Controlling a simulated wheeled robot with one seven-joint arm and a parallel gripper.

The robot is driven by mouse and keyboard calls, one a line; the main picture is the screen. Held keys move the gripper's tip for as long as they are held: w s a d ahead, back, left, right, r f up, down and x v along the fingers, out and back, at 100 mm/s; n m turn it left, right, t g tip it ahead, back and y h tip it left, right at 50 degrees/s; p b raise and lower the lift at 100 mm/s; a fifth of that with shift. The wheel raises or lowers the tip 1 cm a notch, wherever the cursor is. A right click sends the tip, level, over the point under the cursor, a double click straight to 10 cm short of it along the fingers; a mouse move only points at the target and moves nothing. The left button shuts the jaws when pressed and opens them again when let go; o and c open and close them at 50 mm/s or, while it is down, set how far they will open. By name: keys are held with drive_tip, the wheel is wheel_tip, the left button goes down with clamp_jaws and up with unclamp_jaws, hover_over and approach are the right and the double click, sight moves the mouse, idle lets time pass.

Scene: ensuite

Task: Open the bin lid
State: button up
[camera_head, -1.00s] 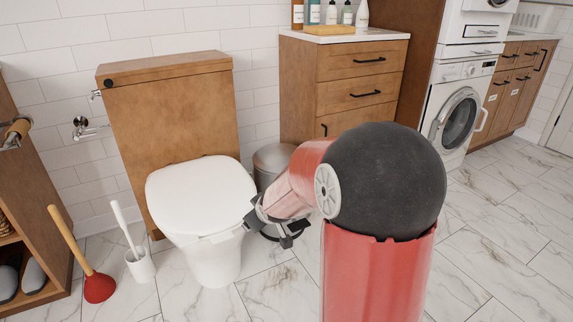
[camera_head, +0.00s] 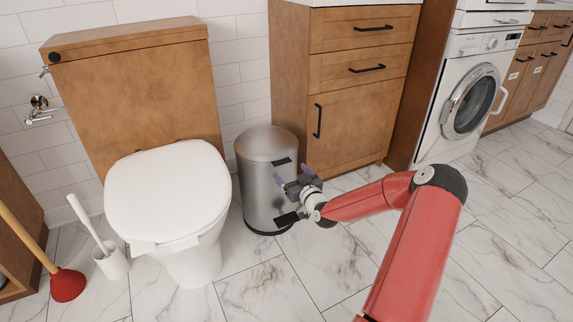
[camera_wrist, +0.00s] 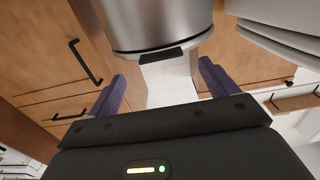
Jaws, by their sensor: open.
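The bin (camera_head: 262,190) is a brushed-metal cylinder between the toilet and the wooden cabinet. Its domed lid (camera_head: 264,140) is shut, with a black tab (camera_head: 282,160) at the front rim and a black pedal (camera_head: 286,219) low down. My gripper (camera_head: 290,176) is open and empty at the bin's front right side, close to the tab. Whether it touches the bin cannot be told. In the wrist view, which looks upside down, the bin (camera_wrist: 165,20) fills the top, and its black tab (camera_wrist: 161,55) lies between the two purple fingers of my gripper (camera_wrist: 163,78).
The toilet (camera_head: 170,195) stands left of the bin. The wooden cabinet (camera_head: 350,125) with black handles stands close on the right. A toilet brush (camera_head: 110,260) and a red plunger (camera_head: 67,285) are far left. Marble floor (camera_head: 250,285) lies clear in front.

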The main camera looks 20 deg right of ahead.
drive_tip(key=w, duration=0.5)
drive_tip(key=shift+w+a, duration=0.1)
drive_tip(key=shift+w, duration=0.25)
